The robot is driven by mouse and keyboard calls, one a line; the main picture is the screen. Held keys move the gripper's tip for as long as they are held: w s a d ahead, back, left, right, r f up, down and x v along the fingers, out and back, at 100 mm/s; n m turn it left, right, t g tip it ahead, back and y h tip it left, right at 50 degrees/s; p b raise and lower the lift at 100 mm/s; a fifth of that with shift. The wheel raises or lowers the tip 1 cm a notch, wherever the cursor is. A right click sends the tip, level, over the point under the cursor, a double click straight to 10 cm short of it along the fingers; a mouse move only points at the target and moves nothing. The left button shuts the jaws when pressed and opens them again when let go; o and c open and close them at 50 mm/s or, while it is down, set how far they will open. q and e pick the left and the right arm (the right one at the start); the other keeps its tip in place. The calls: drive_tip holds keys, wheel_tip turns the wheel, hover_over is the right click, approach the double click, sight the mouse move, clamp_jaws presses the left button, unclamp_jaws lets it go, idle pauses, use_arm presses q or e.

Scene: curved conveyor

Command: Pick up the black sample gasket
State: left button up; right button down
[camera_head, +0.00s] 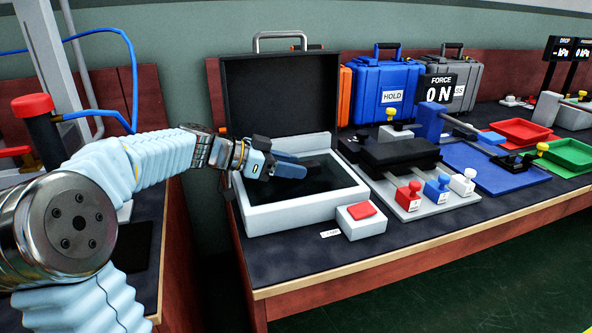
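My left arm reaches in from the left, and its gripper (300,166) is over the dark inside of an open instrument (300,212) with a light grey frame and a raised black lid (284,95). The bluish fingers point right and look close together. I cannot tell whether they are apart or shut on something. I cannot make out the black sample gasket for certain; black parts are hard to separate from the dark interior and the fingers hide some of it. My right gripper is not in view.
A small grey box with a red top (361,211) stands at the front right of the instrument. Further right are red, blue and white stamps (436,190), a black block (400,154), and red (525,132) and green trays (570,152). Blue (385,92) and grey cases stand behind.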

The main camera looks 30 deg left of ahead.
use_arm(q)
drive_tip(key=c, duration=0.6)
drive_tip(key=shift+r, duration=0.1)
